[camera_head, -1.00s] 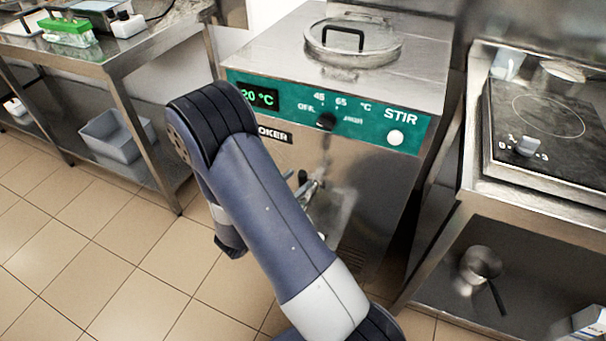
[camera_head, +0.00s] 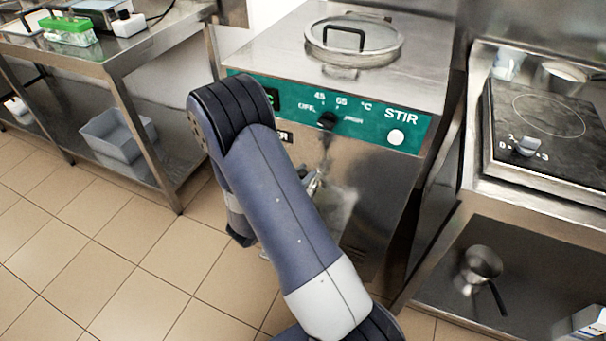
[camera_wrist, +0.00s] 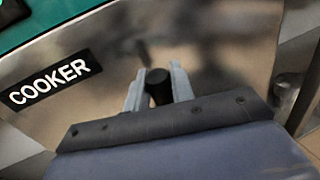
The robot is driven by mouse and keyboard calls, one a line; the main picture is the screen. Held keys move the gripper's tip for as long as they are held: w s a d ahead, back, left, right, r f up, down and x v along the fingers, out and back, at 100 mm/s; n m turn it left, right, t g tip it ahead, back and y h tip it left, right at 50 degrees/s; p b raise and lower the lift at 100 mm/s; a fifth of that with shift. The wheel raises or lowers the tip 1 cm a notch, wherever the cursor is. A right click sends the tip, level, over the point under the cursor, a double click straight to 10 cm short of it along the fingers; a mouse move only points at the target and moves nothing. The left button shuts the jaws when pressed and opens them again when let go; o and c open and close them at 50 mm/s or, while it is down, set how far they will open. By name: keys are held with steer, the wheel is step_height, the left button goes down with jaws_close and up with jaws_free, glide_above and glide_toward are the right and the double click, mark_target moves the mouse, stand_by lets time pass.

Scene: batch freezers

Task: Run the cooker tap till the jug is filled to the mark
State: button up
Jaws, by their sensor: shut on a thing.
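The steel cooker (camera_head: 300,45) stands in the middle of the head view, with a green control panel (camera_head: 365,125). In the wrist view, my gripper (camera_wrist: 158,84) is in front of the cooker's steel face, beside the COOKER label. Its two pale fingers are shut on a short black handle (camera_wrist: 158,92), which looks like the tap's. In the head view my arm covers most of the tap area; only bits of metal show beside it. A pale patch (camera_head: 341,215) lies just right of there; I cannot tell whether it is the jug. No fill mark or liquid can be made out.
A steel bench (camera_head: 120,50) with a grey tub (camera_head: 118,135) on its lower shelf is at left. A hob (camera_head: 545,115) stands at right, with a small pan (camera_head: 482,262) on the shelf below. Tiled floor is clear at lower left.

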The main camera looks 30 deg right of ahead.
jaws_close()
steer(key=shift+w+d+r+y+p, duration=0.25)
steer(key=shift+d+y+p, duration=0.15)
steer(key=shift+p, duration=0.2)
steer(key=shift+w+d+f+g+y+p, duration=0.15)
steer(key=shift+w+d+g+y+p, duration=0.15)
steer(key=shift+y+p, duration=0.1)
steer(key=o, duration=0.6)
jaws_free()
steer(key=shift+o, duration=0.2)
